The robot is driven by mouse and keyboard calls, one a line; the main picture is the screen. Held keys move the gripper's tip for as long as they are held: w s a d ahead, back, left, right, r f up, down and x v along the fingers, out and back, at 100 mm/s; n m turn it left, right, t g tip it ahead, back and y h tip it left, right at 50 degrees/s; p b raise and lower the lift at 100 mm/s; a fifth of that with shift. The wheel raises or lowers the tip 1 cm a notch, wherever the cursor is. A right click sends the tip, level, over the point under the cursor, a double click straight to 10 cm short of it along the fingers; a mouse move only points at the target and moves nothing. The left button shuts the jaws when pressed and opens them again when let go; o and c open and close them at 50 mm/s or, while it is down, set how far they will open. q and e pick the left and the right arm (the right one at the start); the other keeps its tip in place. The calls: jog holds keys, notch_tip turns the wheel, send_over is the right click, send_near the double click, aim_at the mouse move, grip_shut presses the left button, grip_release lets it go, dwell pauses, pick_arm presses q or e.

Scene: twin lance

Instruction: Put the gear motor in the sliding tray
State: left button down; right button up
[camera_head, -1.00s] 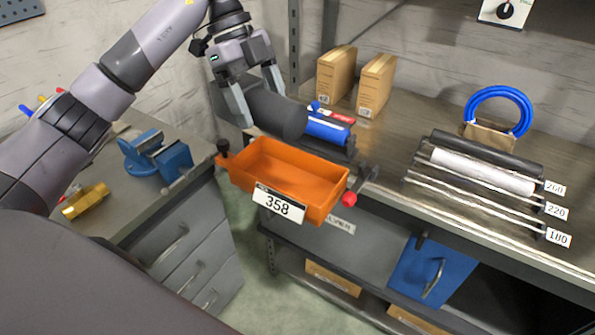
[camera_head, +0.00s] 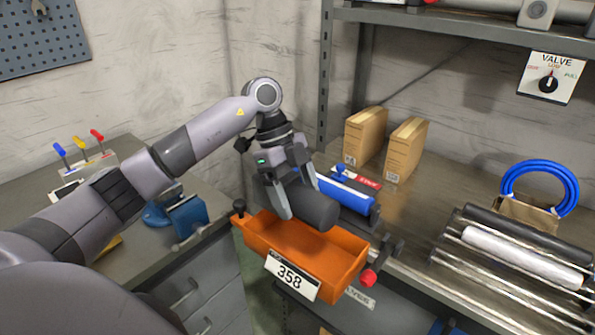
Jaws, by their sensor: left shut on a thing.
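The gear motor (camera_head: 318,210) is a dark grey cylinder, lying roughly level. My left gripper (camera_head: 299,203) points down and is shut on it. The sliding tray (camera_head: 345,278) is orange, with a 358 label on its front and a red knob at its right corner. The motor is over the back part of the tray and hides some of its back rim and inside. I cannot tell whether the motor touches the tray floor. My right gripper is not in view.
A blue cylinder (camera_head: 345,195) lies just behind the tray. Two cardboard boxes (camera_head: 404,148) stand further back on the bench. Rods and rolls (camera_head: 520,258) and a blue hose coil (camera_head: 541,165) are at right. A blue vise (camera_head: 187,215) stands on the left bench.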

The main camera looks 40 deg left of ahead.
pick_arm(q)
jog(key=shift+w+f, duration=0.1)
jog(key=shift+f, duration=5)
jog(key=shift+f, duration=0.1)
jog(key=shift+c, duration=1)
grip_release()
jog(key=shift+f, duration=0.15)
jog(key=shift+d, duration=0.1)
jog(key=v, duration=1.2)
jog(key=shift+b, duration=0.4)
